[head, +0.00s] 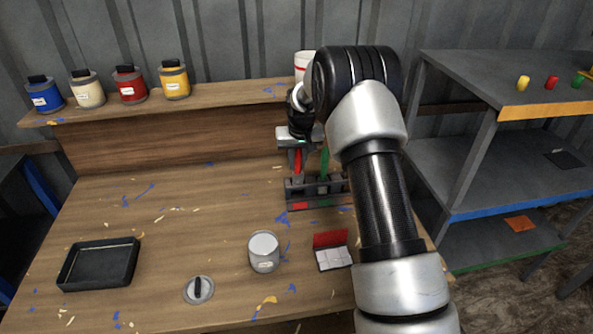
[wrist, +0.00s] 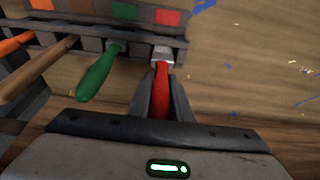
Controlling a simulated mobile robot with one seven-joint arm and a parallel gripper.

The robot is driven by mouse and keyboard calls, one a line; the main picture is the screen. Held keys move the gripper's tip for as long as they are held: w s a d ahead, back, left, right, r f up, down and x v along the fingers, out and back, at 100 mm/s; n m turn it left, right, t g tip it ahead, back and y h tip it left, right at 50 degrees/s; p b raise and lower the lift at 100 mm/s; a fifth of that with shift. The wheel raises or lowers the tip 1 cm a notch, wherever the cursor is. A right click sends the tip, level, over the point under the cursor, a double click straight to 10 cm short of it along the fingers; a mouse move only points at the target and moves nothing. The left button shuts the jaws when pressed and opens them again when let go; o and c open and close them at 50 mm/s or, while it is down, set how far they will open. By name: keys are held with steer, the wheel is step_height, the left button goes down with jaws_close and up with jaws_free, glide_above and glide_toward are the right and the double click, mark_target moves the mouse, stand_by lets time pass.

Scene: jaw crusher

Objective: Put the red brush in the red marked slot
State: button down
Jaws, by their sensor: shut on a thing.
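My gripper (wrist: 162,82) is shut on the red handle of the red brush (wrist: 161,95), and the fingers flank the handle. In the wrist view the brush's pale metal ferrule is at the rack's near bar, in line with the red mark (wrist: 168,17). I cannot tell how deep it sits in the slot, and its bristles are hidden. In the head view the red brush (head: 298,162) hangs upright below my gripper (head: 298,145), above the red mark (head: 300,206) at the left end of the dark rack (head: 289,190).
The green brush (wrist: 98,76) stands in the rack beside the red one, with brown (wrist: 38,72) and orange (wrist: 14,43) handles beyond. A can (head: 264,252), lid (head: 199,289), black tray (head: 98,264) and red-lidded box (head: 332,250) are on the bench. Its left middle is mostly clear.

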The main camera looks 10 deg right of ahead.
steer(key=shift+f, duration=1.55)
steer(key=shift+f, duration=0.1)
steer(key=shift+f, duration=0.2)
steer(key=c, duration=1.6)
jaws_free()
steer(key=shift+r, duration=0.1)
